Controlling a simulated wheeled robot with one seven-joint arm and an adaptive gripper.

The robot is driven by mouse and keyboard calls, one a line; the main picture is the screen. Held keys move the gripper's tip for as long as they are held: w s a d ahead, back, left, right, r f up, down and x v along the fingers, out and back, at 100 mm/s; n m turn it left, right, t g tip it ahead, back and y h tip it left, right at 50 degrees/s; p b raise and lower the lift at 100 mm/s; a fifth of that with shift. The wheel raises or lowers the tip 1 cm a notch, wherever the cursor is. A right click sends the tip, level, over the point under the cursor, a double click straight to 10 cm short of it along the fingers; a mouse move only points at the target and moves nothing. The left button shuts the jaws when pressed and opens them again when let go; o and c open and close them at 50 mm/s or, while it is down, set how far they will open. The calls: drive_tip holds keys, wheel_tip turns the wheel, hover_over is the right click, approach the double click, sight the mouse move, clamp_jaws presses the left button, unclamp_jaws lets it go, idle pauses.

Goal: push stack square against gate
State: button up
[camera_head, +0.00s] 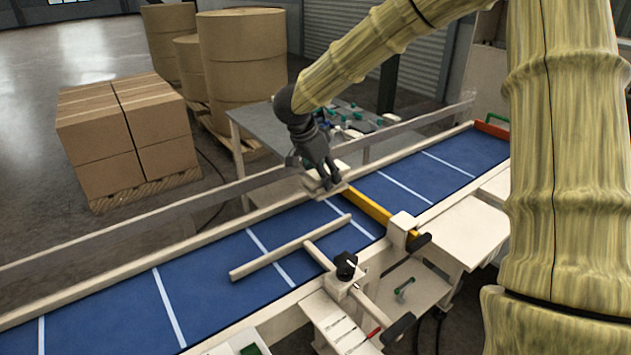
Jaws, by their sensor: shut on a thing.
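A yellow bar, apparently the gate (368,206), spans the blue belt (215,262) from the far rail to a pale block with a black handle on the near side. My gripper (328,184) is dark grey and points down at the bar's far end, by the far rail. It is shut on a small pale block (314,187), mostly hidden by the fingers. I cannot tell whether this block is part of the gate's mount. I cannot make out a stack; the belt beside the gate looks bare.
A cream pusher bar (290,247) lies along the belt left of the gate, on a rod with a black knob (346,262). A clear guard (130,237) runs behind the far rail. Behind it stand a grey table (258,122), cartons (125,135) and paper rolls (243,60).

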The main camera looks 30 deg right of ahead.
drive_tip(key=shift+w+f, duration=0.35)
drive_tip(key=shift+f, duration=0.2)
drive_tip(key=shift+s+b, duration=0.1)
drive_tip(key=shift+b, duration=0.4)
wheel_tip(320, 180, down, 3)
drive_tip(key=b, duration=0.4)
drive_tip(key=shift+f, duration=0.75)
drive_tip(key=shift+d+p, duration=0.9)
drive_tip(key=shift+p, duration=0.1)
idle(1.8)
drive_tip(key=shift+a+f+p, duration=0.1)
drive_tip(key=shift+a+p, duration=0.1)
drive_tip(key=shift+p, duration=0.4)
idle(0.8)
drive_tip(key=o, duration=1.2)
